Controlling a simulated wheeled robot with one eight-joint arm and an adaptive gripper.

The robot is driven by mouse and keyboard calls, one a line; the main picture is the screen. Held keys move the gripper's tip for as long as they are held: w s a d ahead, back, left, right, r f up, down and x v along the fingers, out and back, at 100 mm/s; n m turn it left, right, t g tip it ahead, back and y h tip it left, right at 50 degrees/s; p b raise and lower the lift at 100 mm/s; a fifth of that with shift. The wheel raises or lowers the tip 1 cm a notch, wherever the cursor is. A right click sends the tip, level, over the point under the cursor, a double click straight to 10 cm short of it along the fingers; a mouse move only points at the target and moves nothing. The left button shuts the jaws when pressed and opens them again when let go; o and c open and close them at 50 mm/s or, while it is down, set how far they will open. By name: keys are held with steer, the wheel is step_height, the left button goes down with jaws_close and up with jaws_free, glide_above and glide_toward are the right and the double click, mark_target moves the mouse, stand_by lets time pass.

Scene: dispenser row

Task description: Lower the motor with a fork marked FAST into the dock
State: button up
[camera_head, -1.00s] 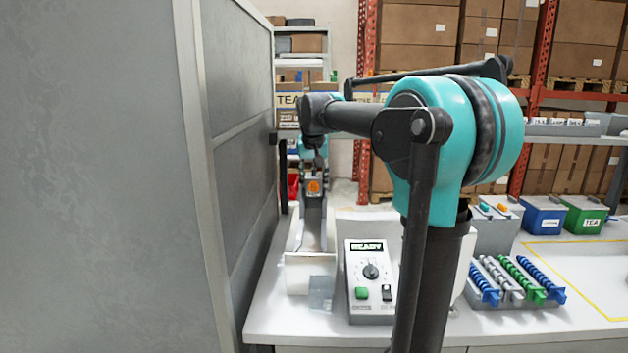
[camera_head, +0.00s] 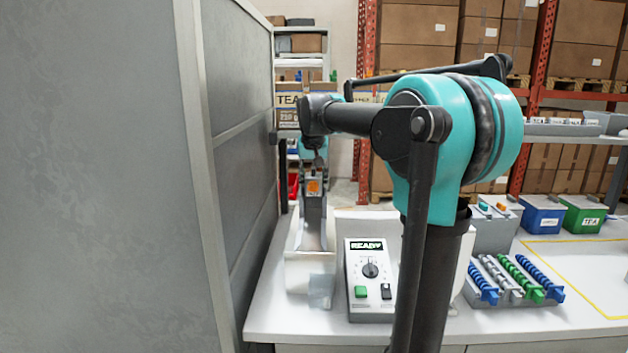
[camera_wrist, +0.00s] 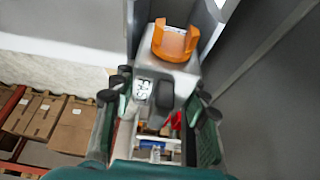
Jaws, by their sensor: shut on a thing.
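My gripper (camera_wrist: 155,125) is shut on a grey motor (camera_wrist: 165,72), with one dark finger on each side of it.
A tall grey panel (camera_head: 235,150) stands close on the left. A control box (camera_head: 369,280) with a READY display stands right of the housing. A rack of coloured spirals (camera_head: 516,283) and blue and green bins (camera_head: 583,214) are further right.

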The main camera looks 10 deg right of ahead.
mark_target(314, 191)
steer(key=shift+s+f, duration=0.3)
steer(key=shift+f, duration=0.35)
steer(key=shift+s+f, duration=0.25)
steer(key=shift+f, duration=0.35)
jaws_close()
steer(key=shift+f, duration=0.2)
steer(key=o, duration=0.9)
jaws_free()
steer(key=shift+w+f, duration=0.5)
steer(key=shift+w, duration=0.1)
steer(key=shift+c, duration=0.2)
steer(key=shift+s+r, duration=0.1)
steer(key=shift+s, duration=0.05)
steer(key=shift+c, duration=1.6)
steer(key=o, duration=1.8)
steer(key=shift+a, duration=0.1)
steer(key=shift+c, duration=0.2)
steer(key=shift+r, duration=0.15)
